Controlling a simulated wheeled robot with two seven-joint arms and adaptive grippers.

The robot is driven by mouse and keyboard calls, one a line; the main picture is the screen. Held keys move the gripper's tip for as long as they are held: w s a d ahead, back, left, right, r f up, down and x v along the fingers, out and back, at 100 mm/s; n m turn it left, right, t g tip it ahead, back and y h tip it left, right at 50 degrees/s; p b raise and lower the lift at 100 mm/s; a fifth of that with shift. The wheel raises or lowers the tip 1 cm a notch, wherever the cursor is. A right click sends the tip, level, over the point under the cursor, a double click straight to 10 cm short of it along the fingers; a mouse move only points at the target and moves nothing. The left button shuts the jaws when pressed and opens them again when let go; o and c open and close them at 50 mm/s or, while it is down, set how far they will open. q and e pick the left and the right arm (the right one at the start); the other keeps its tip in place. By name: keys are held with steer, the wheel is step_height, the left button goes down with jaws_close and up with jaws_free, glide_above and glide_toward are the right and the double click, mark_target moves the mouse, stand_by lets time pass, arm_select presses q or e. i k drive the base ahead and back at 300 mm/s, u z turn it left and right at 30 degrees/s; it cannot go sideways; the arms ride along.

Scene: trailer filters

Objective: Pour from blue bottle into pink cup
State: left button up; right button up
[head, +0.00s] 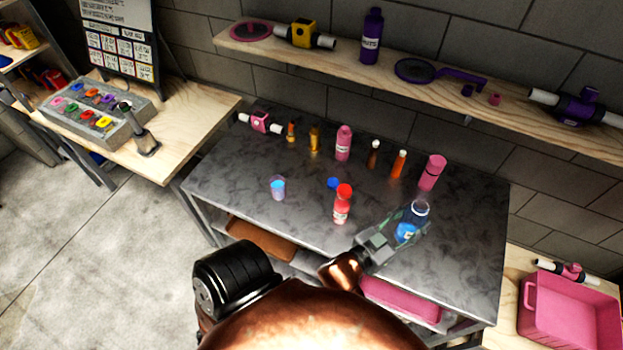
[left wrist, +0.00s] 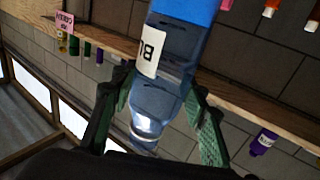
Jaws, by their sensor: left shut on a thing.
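The blue bottle (head: 419,208), clear with blue liquid in its lower part, is near the right front of the grey table. My left gripper (head: 408,228) is shut on it. In the left wrist view, the bottle (left wrist: 170,60) with a white label lies between both fingers (left wrist: 155,112). Whether its base touches the table is unclear. A small translucent cup (head: 278,187) with bluish contents and a faint pinkish tint stands at the table's left, well away from the gripper. My right gripper is not in view.
A pink bottle (head: 343,142) and several small orange and brown bottles line the back. A shelf (head: 350,62) runs above; a pink bin (head: 570,312) is at right.

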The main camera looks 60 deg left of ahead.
mark_target(278, 182)
steer(key=z, duration=0.95)
steer(key=k, duration=0.9)
steer(key=u, duration=1.75)
